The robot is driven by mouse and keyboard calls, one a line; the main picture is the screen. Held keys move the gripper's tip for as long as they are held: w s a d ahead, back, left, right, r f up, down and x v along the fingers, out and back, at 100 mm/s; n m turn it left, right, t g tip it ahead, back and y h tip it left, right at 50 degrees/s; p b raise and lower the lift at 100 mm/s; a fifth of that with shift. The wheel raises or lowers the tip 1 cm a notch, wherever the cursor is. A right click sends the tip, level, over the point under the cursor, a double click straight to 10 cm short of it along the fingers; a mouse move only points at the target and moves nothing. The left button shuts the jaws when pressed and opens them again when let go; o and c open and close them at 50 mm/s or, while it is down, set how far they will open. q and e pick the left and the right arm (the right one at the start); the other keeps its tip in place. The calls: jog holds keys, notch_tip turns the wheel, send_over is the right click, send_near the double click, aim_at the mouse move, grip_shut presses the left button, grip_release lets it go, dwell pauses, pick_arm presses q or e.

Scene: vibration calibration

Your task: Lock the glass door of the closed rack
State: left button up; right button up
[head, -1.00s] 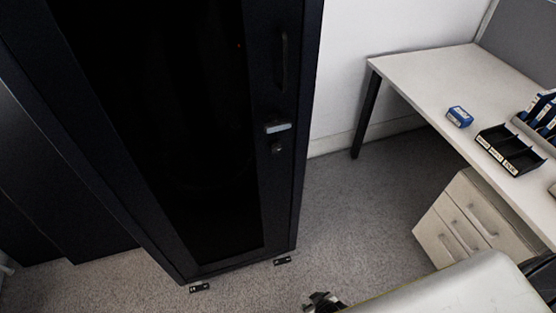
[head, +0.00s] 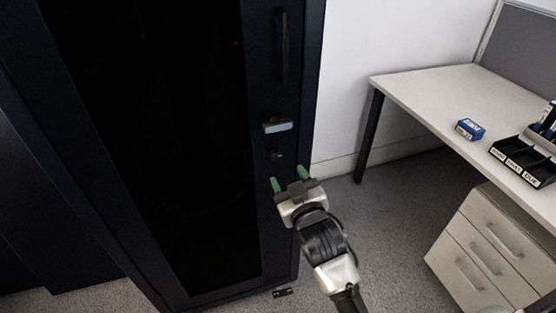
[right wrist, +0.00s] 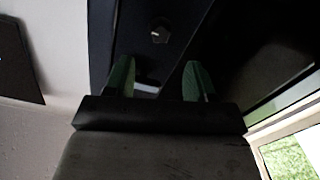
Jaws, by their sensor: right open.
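The tall black rack (head: 305,90) stands at the left of the head view, its dark glass door (head: 150,130) shut against the frame. On the door's right edge are a long vertical handle (head: 283,45), a small silver-grey piece (head: 278,126) and, below it, a small lock knob (head: 276,155). My right gripper (head: 289,178) is open and empty, its green fingertips just below the knob in the picture. In the right wrist view the knob (right wrist: 160,33) shows beyond the open fingers (right wrist: 159,78), apart from them. The silver piece (right wrist: 147,88) shows partly between them. My left gripper is out of view.
A white desk (head: 440,100) with a blue box (head: 470,129) and a black labelled tray (head: 525,160) stands at the right. A drawer unit (head: 485,245) is under it. Carpet (head: 390,215) between rack and drawers is clear.

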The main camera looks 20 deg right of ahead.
aim_at(276, 156)
jog(key=w, duration=0.8)
jog(key=shift+a, duration=0.15)
jog(key=shift+s, duration=0.1)
jog(key=shift+c, duration=0.3)
jog(key=c, duration=0.9)
jog(key=shift+o, duration=0.2)
